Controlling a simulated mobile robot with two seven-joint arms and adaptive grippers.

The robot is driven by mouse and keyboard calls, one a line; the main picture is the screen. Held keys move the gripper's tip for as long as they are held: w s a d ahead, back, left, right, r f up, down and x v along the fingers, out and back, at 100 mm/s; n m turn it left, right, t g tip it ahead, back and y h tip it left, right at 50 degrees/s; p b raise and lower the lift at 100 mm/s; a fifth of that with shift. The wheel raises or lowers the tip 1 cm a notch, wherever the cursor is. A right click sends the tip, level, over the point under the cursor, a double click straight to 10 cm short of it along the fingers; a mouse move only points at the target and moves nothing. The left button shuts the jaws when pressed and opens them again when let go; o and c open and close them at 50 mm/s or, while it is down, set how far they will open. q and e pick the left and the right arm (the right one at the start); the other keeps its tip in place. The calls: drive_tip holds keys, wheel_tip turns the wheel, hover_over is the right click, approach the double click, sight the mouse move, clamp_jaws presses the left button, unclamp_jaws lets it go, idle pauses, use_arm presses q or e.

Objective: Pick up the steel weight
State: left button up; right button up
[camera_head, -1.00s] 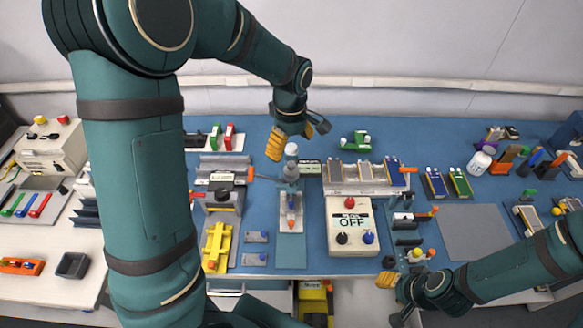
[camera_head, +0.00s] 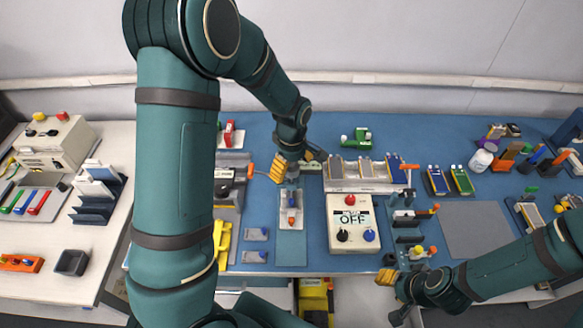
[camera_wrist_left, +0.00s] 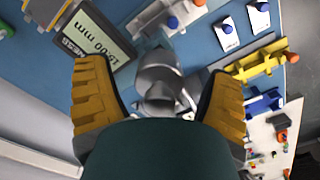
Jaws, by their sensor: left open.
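The steel weight (camera_wrist_left: 158,82) is a grey metal piece with a rounded knob, seen between my left fingers in the left wrist view. In the head view it is mostly hidden behind my left gripper (camera_head: 292,170). That gripper is open and points down over the weight; its yellow fingers also show in the left wrist view (camera_wrist_left: 160,98), one on each side of the weight with gaps. I cannot tell how deep the fingers reach. My right gripper (camera_head: 401,267) is at the table's front edge, with its yellow fingers apart and nothing seen between them.
A white plate with blue and orange knobs (camera_head: 291,208) lies just in front of the weight. A gauge display (camera_wrist_left: 96,34) stands close beside my left finger. A control box reading OFF (camera_head: 351,238) and a rack of cells (camera_head: 358,184) are to the right. A grey mat (camera_head: 475,230) is bare.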

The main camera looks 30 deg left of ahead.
use_arm(q)
clamp_jaws()
